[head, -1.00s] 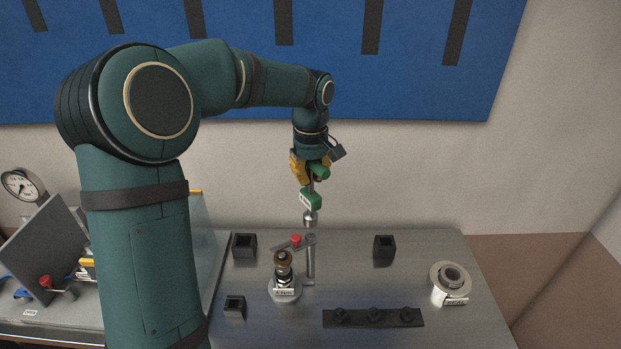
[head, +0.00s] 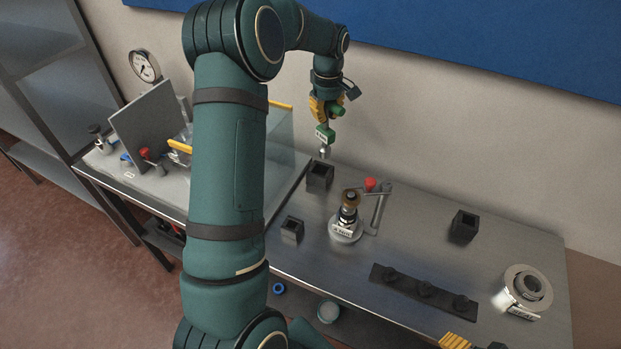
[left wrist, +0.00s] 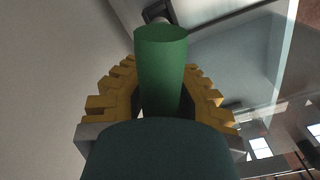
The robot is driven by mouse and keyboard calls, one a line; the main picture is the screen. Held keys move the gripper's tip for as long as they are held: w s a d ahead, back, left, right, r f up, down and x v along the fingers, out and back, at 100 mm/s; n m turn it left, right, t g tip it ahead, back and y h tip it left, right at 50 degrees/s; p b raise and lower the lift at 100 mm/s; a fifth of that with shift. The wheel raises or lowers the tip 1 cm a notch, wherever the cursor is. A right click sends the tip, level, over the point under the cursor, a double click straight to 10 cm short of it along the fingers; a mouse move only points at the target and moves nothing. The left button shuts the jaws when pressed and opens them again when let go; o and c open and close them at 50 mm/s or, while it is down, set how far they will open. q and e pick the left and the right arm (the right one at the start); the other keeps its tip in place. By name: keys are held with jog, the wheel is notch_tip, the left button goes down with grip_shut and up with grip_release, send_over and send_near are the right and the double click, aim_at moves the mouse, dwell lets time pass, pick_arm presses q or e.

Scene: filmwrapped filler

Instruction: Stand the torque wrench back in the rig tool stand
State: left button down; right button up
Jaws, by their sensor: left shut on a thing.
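The torque wrench (head: 325,135) has a green handle, a green tag and a metal end that points down. My left gripper (head: 325,108) is shut on its handle and holds it upright above the back of the steel bench. In the left wrist view the green handle (left wrist: 162,75) lies between the yellow fingers (left wrist: 160,95). In the head view the metal end appears just above a black square socket (head: 320,175); the exact gap cannot be told. Two similar sockets stand at front left (head: 292,228) and right (head: 464,226); which one is the rig tool stand is unclear. My right gripper (head: 468,343) is mostly cut off at the bottom edge.
A labelled fitting with a brown top (head: 349,215) and a red-knobbed arm (head: 371,186) stands mid-bench. A clear panel (head: 282,150) borders the bench's left side.

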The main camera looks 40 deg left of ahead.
pick_arm(q)
send_over(321, 147)
notch_tip(321, 147, down, 6)
jog(key=shift+w+f, duration=0.1)
jog(key=shift+f, duration=2.15)
jog(key=shift+f, duration=0.2)
jog(key=c, duration=1.1)
grip_release()
notch_tip(321, 147, up, 12)
jog(key=shift+r, duration=0.2)
jog(key=shift+f, duration=0.1)
